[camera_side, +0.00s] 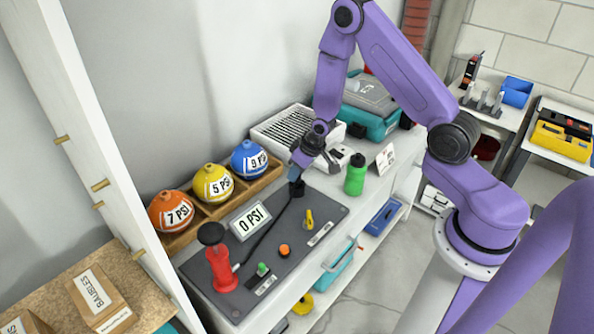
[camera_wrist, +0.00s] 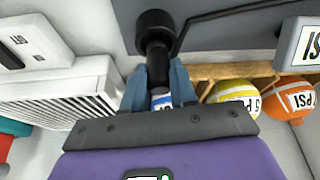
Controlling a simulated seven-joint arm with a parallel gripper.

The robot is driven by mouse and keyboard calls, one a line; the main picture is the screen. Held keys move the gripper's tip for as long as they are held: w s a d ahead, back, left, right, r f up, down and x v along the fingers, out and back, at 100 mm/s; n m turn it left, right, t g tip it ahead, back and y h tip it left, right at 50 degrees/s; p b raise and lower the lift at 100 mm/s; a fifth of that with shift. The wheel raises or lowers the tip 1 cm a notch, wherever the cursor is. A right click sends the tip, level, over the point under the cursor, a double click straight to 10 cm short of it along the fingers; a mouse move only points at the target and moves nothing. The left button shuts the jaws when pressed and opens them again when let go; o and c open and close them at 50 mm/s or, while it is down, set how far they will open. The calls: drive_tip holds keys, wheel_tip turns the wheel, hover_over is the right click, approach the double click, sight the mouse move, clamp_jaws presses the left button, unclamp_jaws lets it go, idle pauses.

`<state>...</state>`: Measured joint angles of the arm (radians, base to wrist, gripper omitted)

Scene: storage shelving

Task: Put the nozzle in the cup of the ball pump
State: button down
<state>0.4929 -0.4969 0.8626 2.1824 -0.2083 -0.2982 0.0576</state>
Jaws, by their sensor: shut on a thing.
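The red ball pump (camera_side: 222,268) with a black knob stands at the near left of the dark grey board (camera_side: 322,220). Its thin black hose (camera_side: 262,238) runs across the board to my gripper (camera_side: 296,175). My gripper (camera_wrist: 158,80) points down and is shut on the black nozzle (camera_wrist: 156,55). The black cup (camera_side: 297,189) is at the board's far end, directly under my fingertips. In the wrist view the round cup (camera_wrist: 154,22) is at the nozzle's tip. The nozzle lines up with it; I cannot tell how deep it sits.
Orange (camera_side: 170,211), yellow (camera_side: 213,183) and blue (camera_side: 249,159) balls sit in a wooden rack beside the board. A 0 PSI display (camera_side: 251,219), yellow lever (camera_side: 309,219) and buttons are on the board. A green bottle (camera_side: 355,175) and white vented box (camera_side: 290,135) stand nearby.

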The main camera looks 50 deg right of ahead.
drive_tip(key=shift+f, duration=0.9)
idle(0.8)
drive_tip(key=c, duration=0.8)
unclamp_jaws()
drive_tip(key=shift+d, duration=0.1)
drive_tip(key=o, duration=0.5)
drive_tip(key=shift+c, duration=0.2)
drive_tip(key=shift+r, duration=0.1)
drive_tip(key=shift+r, duration=3.9)
